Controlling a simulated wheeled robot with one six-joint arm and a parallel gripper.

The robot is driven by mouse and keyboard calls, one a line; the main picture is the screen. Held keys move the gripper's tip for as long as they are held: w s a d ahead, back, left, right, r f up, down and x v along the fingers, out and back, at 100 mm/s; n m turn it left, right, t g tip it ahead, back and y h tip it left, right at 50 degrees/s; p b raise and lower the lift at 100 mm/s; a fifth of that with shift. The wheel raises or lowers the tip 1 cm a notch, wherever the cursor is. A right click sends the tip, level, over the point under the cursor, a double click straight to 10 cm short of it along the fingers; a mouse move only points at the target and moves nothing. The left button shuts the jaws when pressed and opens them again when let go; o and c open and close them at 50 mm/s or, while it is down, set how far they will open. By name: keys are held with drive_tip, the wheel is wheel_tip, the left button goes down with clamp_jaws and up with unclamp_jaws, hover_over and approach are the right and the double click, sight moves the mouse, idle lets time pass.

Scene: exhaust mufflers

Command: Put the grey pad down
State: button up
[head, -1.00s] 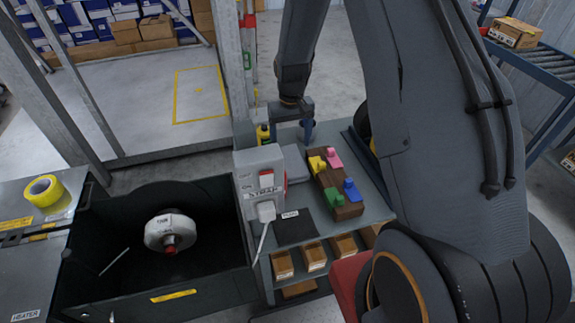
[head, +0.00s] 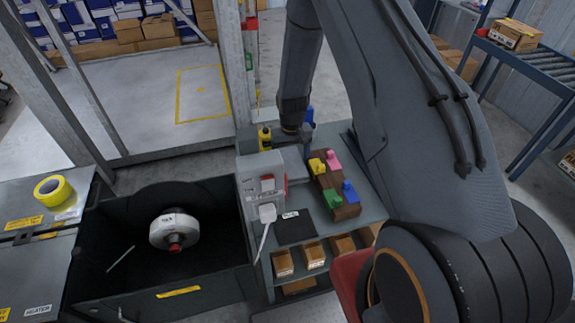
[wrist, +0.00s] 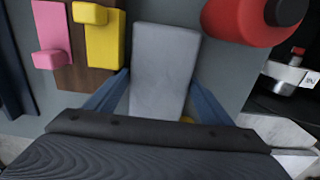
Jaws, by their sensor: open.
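The grey pad (wrist: 163,65) is a flat light-grey slab on the grey bench top in the wrist view. My gripper (wrist: 162,80) is open, with one blue finger on each side of the pad's lower part. The fingers look close to its edges; I cannot tell whether either touches. The pad's near end is hidden by my gripper body. In the head view my gripper (head: 290,145) is low over the bench behind the grey switch box, and the pad is mostly hidden there.
A wooden block (head: 335,197) with pink, yellow, green and blue pieces stands beside the pad. The switch box (head: 263,185) with a red button (wrist: 255,18) is on the other side. A black mat (head: 297,229) lies in front. A dark bin (head: 215,278) holds a muffler.

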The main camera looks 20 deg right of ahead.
drive_tip(key=shift+c, duration=0.3)
drive_tip(key=c, duration=0.7)
